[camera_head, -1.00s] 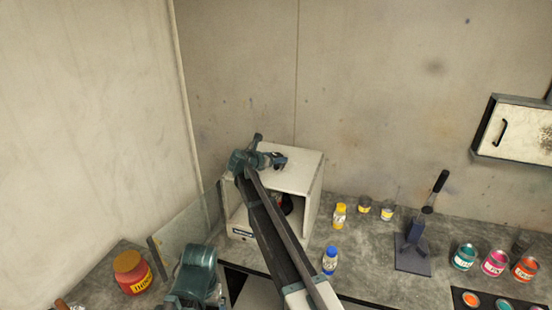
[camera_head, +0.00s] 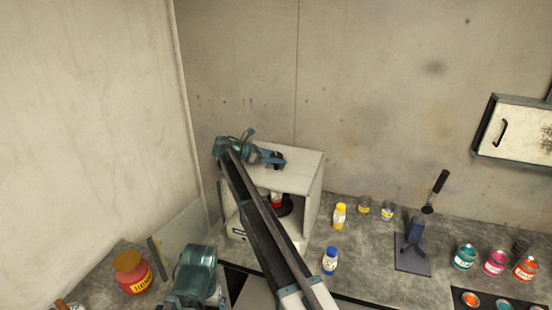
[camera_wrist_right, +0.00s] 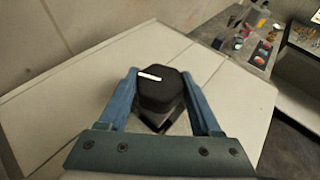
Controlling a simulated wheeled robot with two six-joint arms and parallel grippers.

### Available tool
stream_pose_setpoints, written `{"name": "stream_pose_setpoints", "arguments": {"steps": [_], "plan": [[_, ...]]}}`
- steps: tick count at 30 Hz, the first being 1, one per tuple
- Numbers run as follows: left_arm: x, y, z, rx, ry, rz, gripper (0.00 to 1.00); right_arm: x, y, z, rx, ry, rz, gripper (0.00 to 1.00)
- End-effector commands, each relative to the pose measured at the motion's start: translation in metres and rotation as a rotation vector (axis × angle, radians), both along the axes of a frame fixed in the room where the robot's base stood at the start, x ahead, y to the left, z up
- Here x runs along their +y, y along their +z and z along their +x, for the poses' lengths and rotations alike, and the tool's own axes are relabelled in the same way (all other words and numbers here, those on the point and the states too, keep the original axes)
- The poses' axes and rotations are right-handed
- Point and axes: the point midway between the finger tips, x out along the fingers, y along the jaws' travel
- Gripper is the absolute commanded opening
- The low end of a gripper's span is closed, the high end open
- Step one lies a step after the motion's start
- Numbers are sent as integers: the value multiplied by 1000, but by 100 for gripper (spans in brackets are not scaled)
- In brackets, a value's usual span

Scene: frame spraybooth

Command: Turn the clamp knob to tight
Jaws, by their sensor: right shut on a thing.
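The clamp knob (camera_wrist_right: 165,98) is black with a short white mark (camera_wrist_right: 149,75) on its top. It sits on the pale top of a white box-shaped booth (camera_head: 306,178); in the head view the knob (camera_head: 279,161) shows as a small dark piece. My right gripper (camera_wrist_right: 165,97) has its blue fingers on either side of the knob and is shut on it. In the head view the right gripper (camera_head: 272,157) reaches over the booth top from the left. Words or a scale around the knob cannot be made out.
The booth's front is open, its clear door (camera_head: 185,230) swung left; a small red-and-white item (camera_head: 276,200) is inside. A yellow bottle (camera_head: 340,215), a blue-capped bottle (camera_head: 330,260), a dark press stand (camera_head: 413,252) and paint cans (camera_head: 494,262) stand right. An orange jar (camera_head: 132,273) stands left.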

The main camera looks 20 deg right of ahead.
Motion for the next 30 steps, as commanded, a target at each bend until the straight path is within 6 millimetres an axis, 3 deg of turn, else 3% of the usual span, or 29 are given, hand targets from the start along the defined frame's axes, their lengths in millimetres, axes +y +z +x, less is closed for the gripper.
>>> {"name": "stream_pose_setpoints", "arguments": {"steps": [20,21,26,30], "plan": [[0,0,0,0,0,0,95,0,-1,0,0,-65,2,10],[0,0,0,0,0,0,95,0,-1,0,0,-65,2,69],[0,0,0,0,0,0,95,0,0,0,0,-65,2,95],[0,0,0,0,0,0,95,0,0,0,0,-65,1,95]]}}
